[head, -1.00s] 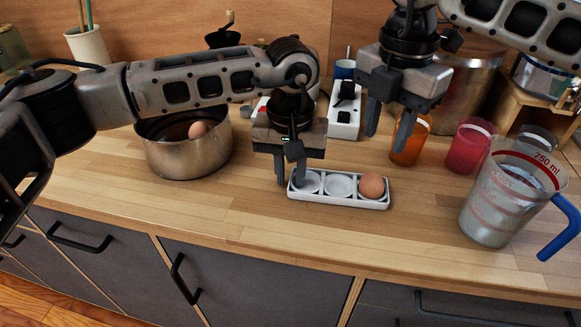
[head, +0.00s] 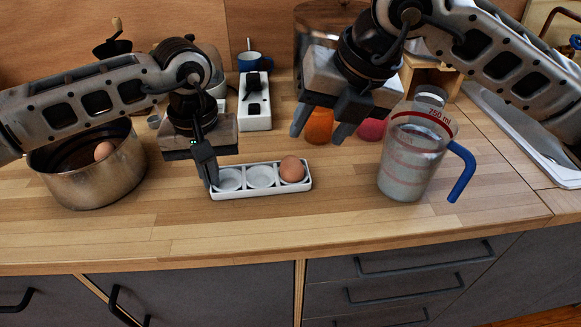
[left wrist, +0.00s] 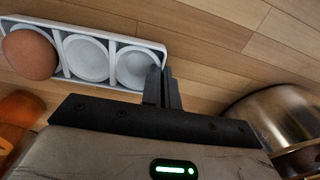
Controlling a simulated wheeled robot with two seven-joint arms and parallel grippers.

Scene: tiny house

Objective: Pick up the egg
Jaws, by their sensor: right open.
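A brown egg (head: 292,169) sits in the right cup of a white three-cup tray (head: 261,191) on the wooden counter. The other two cups are empty. In the left wrist view the egg (left wrist: 30,54) is at the upper left, in the tray (left wrist: 124,40). Another brown egg (head: 104,150) is inside the metal pot (head: 100,187) at left. My left gripper (head: 213,183) points down at the tray's left end; its fingers are together with nothing visible between them (left wrist: 162,72). My right gripper (head: 320,136) is open and empty, behind and above the tray egg.
A measuring jug (head: 410,160) with a blue handle stands right of the tray. Orange (head: 319,126) and pink (head: 370,130) cups are partly hidden behind my right gripper. A white power strip (head: 255,105) lies behind the tray. The counter front is clear.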

